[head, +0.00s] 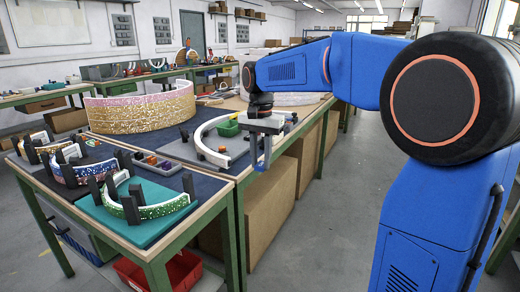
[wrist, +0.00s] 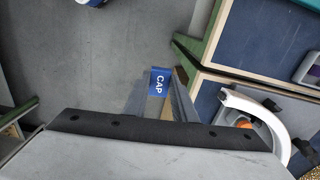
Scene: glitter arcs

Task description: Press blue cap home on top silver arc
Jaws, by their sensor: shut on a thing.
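My gripper (head: 261,160) hangs in the air at the right edge of the near worktable, pointing down. In the wrist view it is shut on a blue cap (wrist: 159,82) marked "CAP", with grey floor below it. A pale silvery-white arc (head: 208,138) lies on a grey base on the table, just left of my gripper. It also shows at the right of the wrist view (wrist: 270,118), apart from the cap. My wrist partly covers this arc in the wrist view.
A tall pink-to-gold glitter arc (head: 140,108) stands on the table behind. A green glitter arc (head: 160,209) on a teal mat and dark upright blocks stand in front. The floor right of the table is clear.

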